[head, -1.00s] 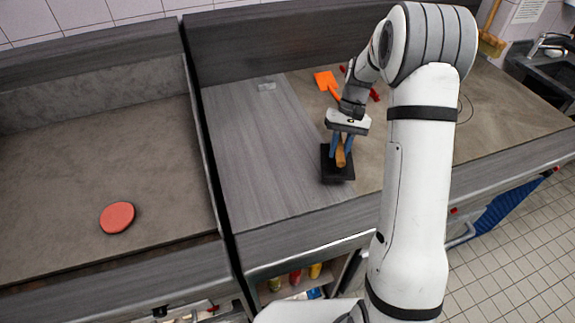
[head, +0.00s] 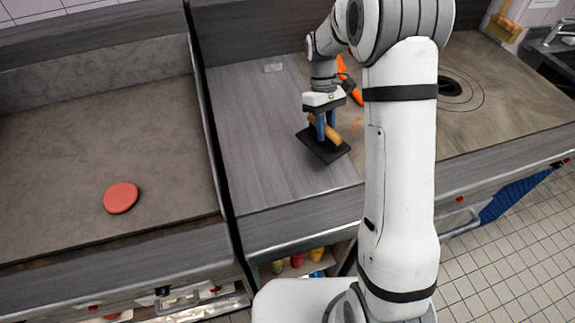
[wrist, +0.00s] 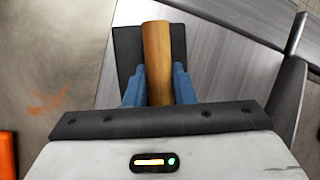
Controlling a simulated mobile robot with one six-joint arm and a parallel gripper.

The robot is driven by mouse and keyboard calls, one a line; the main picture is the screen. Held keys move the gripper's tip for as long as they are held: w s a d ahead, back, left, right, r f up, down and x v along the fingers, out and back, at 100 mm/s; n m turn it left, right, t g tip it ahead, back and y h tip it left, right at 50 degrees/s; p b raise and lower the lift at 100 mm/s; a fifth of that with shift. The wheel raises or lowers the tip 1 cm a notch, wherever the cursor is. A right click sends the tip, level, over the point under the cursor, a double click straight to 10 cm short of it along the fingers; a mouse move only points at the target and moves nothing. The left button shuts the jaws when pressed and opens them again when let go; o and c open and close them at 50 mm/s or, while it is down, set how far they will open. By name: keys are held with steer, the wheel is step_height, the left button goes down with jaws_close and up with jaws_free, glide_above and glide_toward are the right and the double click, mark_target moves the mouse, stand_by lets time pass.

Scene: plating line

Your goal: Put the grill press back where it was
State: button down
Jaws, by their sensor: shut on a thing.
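The grill press (head: 322,148) is a black flat plate with a wooden handle. My gripper (head: 325,128) is shut on the wooden handle, with a blue finger on each side of it. In the wrist view the handle (wrist: 157,62) stands between the two blue fingers (wrist: 158,88), and part of the black plate (wrist: 128,45) shows behind it. The plate looks turned at an angle over the border of the grey wood-grain top and the brown surface. I cannot tell whether it touches the surface below.
A red round patty (head: 121,198) lies on the left griddle (head: 60,150). An orange spatula (head: 351,85) lies behind my gripper, partly hidden by my arm. The grey wood-grain top (head: 265,140) left of the press is mostly clear. A round dark opening (head: 449,87) shows at right.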

steer(key=s+a+r+n+t+h, duration=0.35)
steer(key=a+n, duration=0.45)
steer(key=n, duration=0.6)
steer(key=shift+t+h, duration=0.25)
steer(key=shift+w+a+f+p, duration=0.1)
steer(key=shift+f+p, duration=0.05)
steer(key=shift+f, duration=1.4)
steer(key=shift+w+a+f+p, duration=0.1)
steer(key=shift+w+f+p, duration=0.1)
steer(key=shift+f, duration=1.3)
steer(key=shift+w+a+f+p, duration=0.1)
steer(key=shift+f+p, duration=0.05)
steer(key=shift+f, duration=1.4)
steer(key=shift+f, duration=0.15)
steer(key=c, duration=1.2)
jaws_free()
steer(key=shift+s, duration=0.1)
steer(key=shift+c, duration=0.2)
